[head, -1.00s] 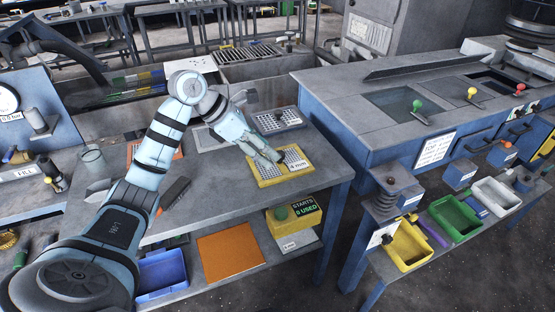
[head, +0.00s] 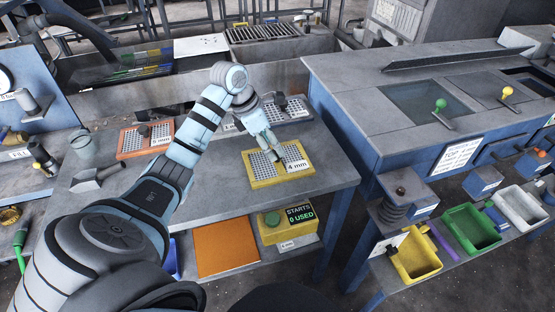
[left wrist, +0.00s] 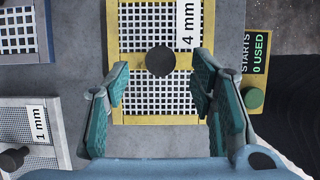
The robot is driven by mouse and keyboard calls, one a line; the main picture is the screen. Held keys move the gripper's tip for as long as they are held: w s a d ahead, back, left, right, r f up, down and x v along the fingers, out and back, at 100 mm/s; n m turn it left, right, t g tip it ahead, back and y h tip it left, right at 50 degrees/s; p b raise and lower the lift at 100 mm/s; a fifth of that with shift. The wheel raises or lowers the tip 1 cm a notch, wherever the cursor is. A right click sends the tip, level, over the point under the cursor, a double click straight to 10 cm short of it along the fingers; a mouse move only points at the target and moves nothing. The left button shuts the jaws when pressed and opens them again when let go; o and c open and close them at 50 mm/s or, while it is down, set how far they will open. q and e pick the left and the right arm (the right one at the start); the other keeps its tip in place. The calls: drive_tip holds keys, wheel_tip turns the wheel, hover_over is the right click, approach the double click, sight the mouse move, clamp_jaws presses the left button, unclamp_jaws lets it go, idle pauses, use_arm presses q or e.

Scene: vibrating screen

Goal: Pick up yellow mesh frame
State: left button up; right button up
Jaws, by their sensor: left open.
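The yellow mesh frame (head: 262,168), labelled 4 mm, lies flat on the grey bench top. In the left wrist view the frame (left wrist: 136,100) has a round black knob (left wrist: 160,61) at its middle. My left gripper (head: 284,155) is over the frame, pointing down at the knob area. In the left wrist view my left gripper (left wrist: 161,92) is open, with one green-padded finger to either side of the knob's line and nothing between them. The fingers look apart from the knob. The gripper hides part of the frame in the head view. My right gripper does not show.
A yellow STARTS counter box (head: 272,236) and an orange panel (head: 225,247) are on the shelf below. Yellow, green and white bins (head: 404,266) stand right.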

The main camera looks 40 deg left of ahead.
use_arm(q)
drive_tip(key=x, duration=0.3)
drive_tip(key=shift+w+d+f, duration=0.15)
drive_tip(key=shift+w+f, duration=0.05)
drive_tip(key=shift+f, duration=0.1)
drive_tip(key=shift+w+d+f, duration=0.1)
drive_tip(key=shift+w+f, duration=0.05)
drive_tip(key=shift+f, duration=0.2)
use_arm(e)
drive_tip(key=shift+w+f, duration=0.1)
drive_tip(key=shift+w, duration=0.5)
use_arm(q)
drive_tip(key=shift+r, duration=0.1)
drive_tip(key=shift+c, duration=1.3)
clamp_jaws()
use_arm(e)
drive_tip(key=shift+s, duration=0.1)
